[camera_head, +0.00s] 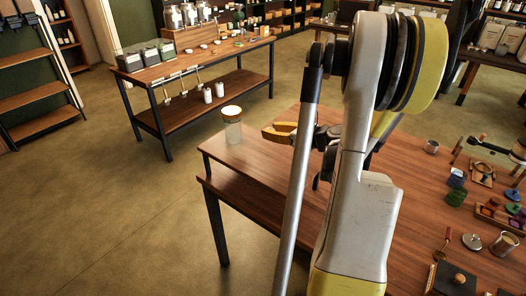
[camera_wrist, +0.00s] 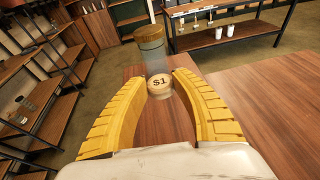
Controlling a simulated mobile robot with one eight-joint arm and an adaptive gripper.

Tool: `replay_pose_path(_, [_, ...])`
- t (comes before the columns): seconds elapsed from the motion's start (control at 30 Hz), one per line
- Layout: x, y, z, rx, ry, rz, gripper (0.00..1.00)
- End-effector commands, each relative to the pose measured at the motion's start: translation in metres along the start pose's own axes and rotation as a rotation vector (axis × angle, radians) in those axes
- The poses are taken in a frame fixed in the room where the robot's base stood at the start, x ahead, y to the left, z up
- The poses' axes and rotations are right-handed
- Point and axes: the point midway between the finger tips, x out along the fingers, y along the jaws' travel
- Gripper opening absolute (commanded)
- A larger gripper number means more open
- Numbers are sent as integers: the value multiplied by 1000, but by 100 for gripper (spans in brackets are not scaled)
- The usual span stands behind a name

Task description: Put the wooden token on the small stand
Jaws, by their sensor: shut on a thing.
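The wooden token (camera_wrist: 160,86) is a small round piece marked "$1". It sits between the tips of my yellow gripper fingers (camera_wrist: 160,84) in the wrist view, and the fingers are shut on it. In the head view my gripper (camera_head: 270,132) is over the near table's far-left end, beside the clear jar; the token cannot be made out there. I cannot single out the small stand for certain; a small wooden holder (camera_head: 482,174) is on the right side of the near table.
A clear jar (camera_head: 232,130) with a tan lid stands at the table corner; it also shows just beyond the token in the wrist view (camera_wrist: 152,52). The wooden table (camera_head: 265,165) is bare near it. Cups, coloured blocks and a dark box (camera_head: 455,280) crowd the right.

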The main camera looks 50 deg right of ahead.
Motion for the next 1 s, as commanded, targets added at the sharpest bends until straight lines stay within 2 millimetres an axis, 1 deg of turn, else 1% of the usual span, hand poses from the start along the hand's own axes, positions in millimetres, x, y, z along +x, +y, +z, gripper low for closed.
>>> replay_pose_path(0.03, [12, 9, -7, -3, 0, 5, 20])
replay_pose_path(0.2, [52, 36, -23, -3, 0, 6, 20])
replay_pose_path(0.3, [72, 49, -31, -2, 0, 5, 20])
replay_pose_path(0.4, [87, 59, -35, -2, 0, 4, 20])
replay_pose_path(0.57, [96, 65, -38, 0, 0, 1, 20])
replay_pose_path(0.63, [98, 65, -43, 0, 0, 1, 20])
replay_pose_path(0.8, [106, 64, -70, 0, 0, 0, 20])
replay_pose_path(0.87, [108, 64, -76, 0, 0, 0, 20])
replay_pose_path(1.0, [107, 65, -75, 0, 0, 0, 20])
